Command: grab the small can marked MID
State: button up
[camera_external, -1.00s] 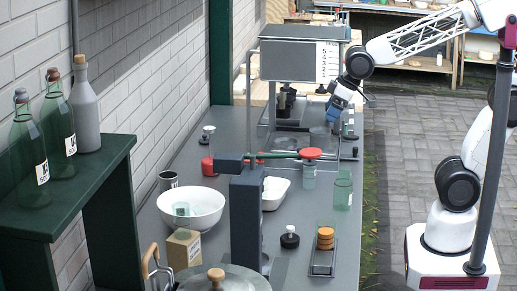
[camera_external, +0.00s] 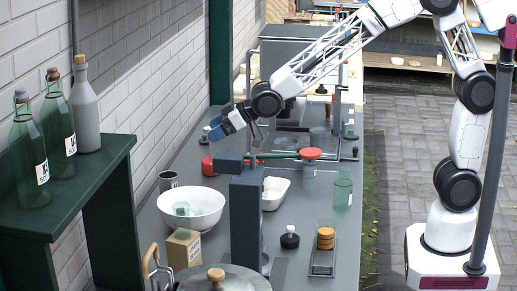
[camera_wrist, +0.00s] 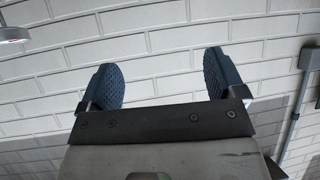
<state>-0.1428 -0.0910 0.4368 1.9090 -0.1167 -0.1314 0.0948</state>
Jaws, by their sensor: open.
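A small grey can (camera_external: 168,181) with a dark mark on its side stands on the counter near the brick wall, behind and left of the white bowl. Its mark is too small to read. My gripper (camera_external: 218,132) is in the air above the counter, beyond the can and to its right, pointing toward the wall. In the wrist view my gripper (camera_wrist: 165,80) is open, with its two blue fingers apart and nothing between them. No can shows in the wrist view.
A white bowl (camera_external: 192,213) with a glass inside and a tan box (camera_external: 183,248) stand in front of the can. A grey post (camera_external: 246,220) with a red-and-green arm (camera_external: 280,155) rises mid-counter. A green shelf (camera_external: 65,190) with bottles is at the left. The brick wall (camera_wrist: 160,40) fills the wrist view.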

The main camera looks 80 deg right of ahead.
jog(key=t+y, duration=0.1)
jog(key=t, duration=0.1)
send_over(176, 175)
jog(key=s+d, duration=0.1)
jog(key=s, duration=0.3)
notch_tip(176, 175, down, 4)
jog(key=shift+s+d+n, duration=0.1)
jog(key=shift+d+n, duration=0.05)
jog(key=shift+n, duration=0.15)
notch_tip(176, 175, down, 8)
jog(key=w, duration=0.1)
jog(key=shift+w+f, duration=0.25)
jog(key=shift+w+a, duration=0.1)
jog(key=shift+a, duration=0.1)
jog(key=shift+x, duration=2.8)
jog(key=shift+c, duration=0.5)
